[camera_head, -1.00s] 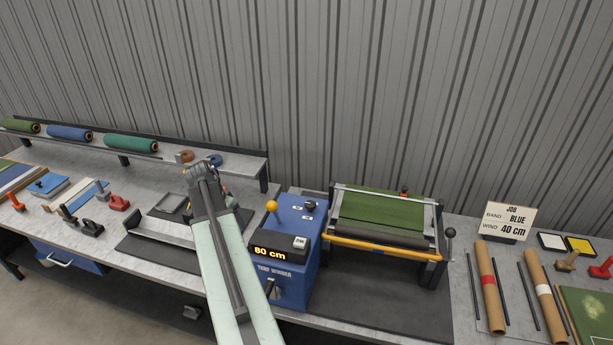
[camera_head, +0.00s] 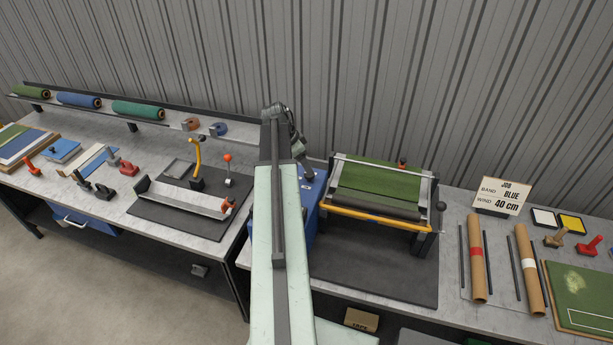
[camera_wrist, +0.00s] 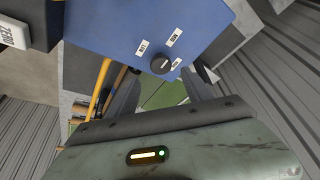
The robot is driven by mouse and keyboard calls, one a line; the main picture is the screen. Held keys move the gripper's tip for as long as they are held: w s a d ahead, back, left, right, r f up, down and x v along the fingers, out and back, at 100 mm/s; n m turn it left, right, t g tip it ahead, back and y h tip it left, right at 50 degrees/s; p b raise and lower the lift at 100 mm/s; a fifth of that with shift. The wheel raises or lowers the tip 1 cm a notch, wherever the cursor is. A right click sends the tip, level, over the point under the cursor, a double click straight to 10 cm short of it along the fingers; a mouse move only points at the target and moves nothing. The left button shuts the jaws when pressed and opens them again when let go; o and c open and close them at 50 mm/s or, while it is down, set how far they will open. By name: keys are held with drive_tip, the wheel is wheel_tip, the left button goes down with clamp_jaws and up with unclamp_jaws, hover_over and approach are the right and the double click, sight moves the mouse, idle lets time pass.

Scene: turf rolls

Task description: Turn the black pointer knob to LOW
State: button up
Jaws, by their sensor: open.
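The black pointer knob (camera_wrist: 160,64) sits on the blue top face of the turf winder (camera_wrist: 110,35) in the wrist view. In the head view my arm hides the knob and most of the blue winder housing (camera_head: 313,190). My gripper (camera_wrist: 163,92) is open and empty, its fingers spread below the knob in the wrist view and apart from it. In the head view the gripper (camera_head: 306,170) is over the housing, partly hidden behind my arm.
The winder's frame with green turf (camera_head: 375,185) and a yellow bar stands just right of the housing. A cutting station with a yellow lever (camera_head: 196,160) is at left. A corrugated wall closes the back.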

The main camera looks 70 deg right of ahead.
sight(306, 175)
drive_tip(key=b+x, duration=0.2)
drive_tip(key=x, duration=0.1)
drive_tip(key=b+x, duration=0.2)
drive_tip(key=shift+w+f, duration=0.25)
drive_tip(key=shift+f, duration=0.1)
drive_tip(key=shift+s+d+f, duration=0.1)
drive_tip(key=shift+s+f, duration=0.1)
drive_tip(key=shift+r, duration=0.1)
